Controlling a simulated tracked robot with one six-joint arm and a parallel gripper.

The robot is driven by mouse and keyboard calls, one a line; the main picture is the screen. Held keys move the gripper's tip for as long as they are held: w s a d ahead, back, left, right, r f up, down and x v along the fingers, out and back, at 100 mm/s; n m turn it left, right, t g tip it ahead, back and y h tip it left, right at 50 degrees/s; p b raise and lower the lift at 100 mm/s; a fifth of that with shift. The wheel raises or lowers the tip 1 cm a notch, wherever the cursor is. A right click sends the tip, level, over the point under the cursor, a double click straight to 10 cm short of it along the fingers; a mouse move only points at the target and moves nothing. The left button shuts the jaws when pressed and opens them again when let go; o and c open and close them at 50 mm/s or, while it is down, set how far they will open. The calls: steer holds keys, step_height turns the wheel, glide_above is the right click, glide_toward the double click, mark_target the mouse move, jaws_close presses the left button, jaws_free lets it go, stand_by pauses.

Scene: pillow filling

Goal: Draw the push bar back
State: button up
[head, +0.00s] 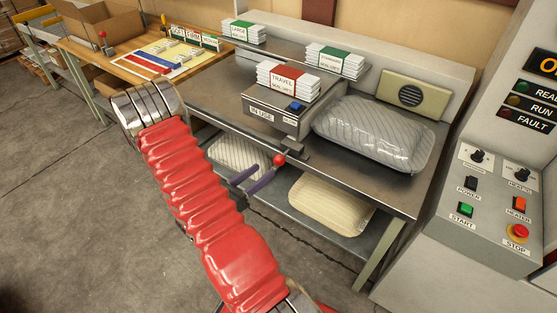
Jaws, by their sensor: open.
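A round red knob (279,160) sits at the front end of a short dark bar (293,148), which I take to be the push bar. The bar sticks out at the table's front edge, below the grey box labelled IN USE (274,112). My gripper (266,170) is open, with two dark purple fingers pointing up and right at the knob. Its fingertips are just left of and below the knob. I cannot tell whether they touch it. My red-sleeved arm hides part of the table's left side.
Sheet stacks labelled TRAVEL (283,80), STANDARD (338,62) and LARGE (243,31) stand above the steel table (372,185). A plastic-wrapped striped pillow (372,132) lies right of the box. A cream pillow (330,203) lies on the lower shelf. A control panel (490,205) stands at right.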

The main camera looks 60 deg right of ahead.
mark_target(279, 160)
steer(key=x, duration=0.9)
steer(key=shift+s+d, duration=0.1)
steer(key=shift+d, duration=0.2)
steer(key=shift+f, duration=0.1)
jaws_close()
steer(key=shift+a, duration=0.1)
